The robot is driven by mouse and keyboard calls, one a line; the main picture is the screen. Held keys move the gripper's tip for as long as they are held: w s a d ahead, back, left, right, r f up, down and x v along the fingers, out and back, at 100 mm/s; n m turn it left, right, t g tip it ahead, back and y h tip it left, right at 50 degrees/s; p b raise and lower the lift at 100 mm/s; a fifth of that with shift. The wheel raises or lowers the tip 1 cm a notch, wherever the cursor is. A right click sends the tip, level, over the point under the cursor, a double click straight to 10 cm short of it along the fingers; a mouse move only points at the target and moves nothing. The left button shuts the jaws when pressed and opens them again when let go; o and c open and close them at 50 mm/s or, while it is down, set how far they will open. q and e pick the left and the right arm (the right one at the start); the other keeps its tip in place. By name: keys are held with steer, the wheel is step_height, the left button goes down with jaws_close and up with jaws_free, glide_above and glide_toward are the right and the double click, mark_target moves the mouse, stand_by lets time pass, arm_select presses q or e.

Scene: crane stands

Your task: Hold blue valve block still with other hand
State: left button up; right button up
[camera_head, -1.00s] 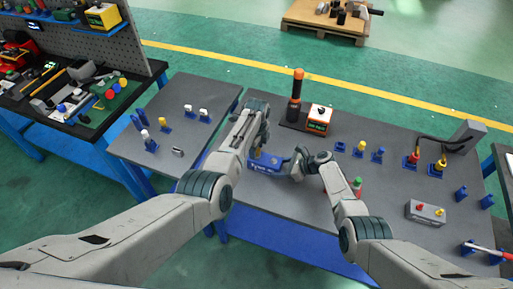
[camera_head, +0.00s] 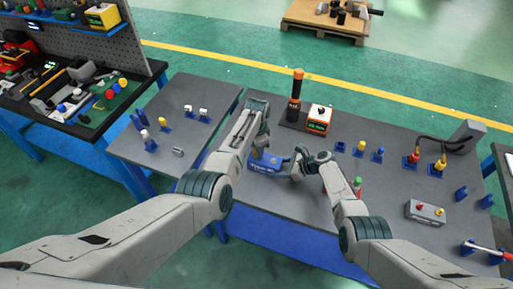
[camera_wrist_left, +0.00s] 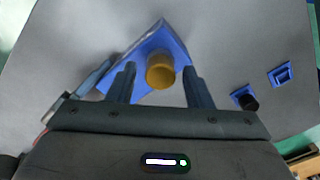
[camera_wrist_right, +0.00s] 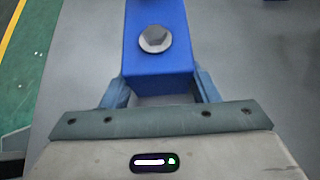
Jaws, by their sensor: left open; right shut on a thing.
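The blue valve block (camera_head: 264,166) lies near the front left edge of the grey table. My right gripper (camera_head: 293,168) is at the block's right side. In the right wrist view, my right gripper (camera_wrist_right: 163,88) is shut on the blue valve block (camera_wrist_right: 158,62), which has a grey hex bolt on top. My left gripper (camera_head: 258,148) is above the block's far side. In the left wrist view, my left gripper (camera_wrist_left: 160,78) is open, its fingers on either side of a brass-yellow round fitting (camera_wrist_left: 160,73) on the block. I cannot tell whether they touch it.
A black and orange cylinder (camera_head: 295,97) and an orange box (camera_head: 319,119) stand behind. Small blue stands with coloured parts (camera_head: 359,148) are to the right. A green-topped part (camera_head: 357,184) stands near my right forearm.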

arm_select(q)
steer(key=n, duration=0.5)
steer(key=shift+c, duration=0.5)
jaws_close()
steer(key=m, duration=0.3)
steer(key=shift+m, duration=0.9)
steer(key=shift+m, duration=1.1)
steer(key=m, duration=0.3)
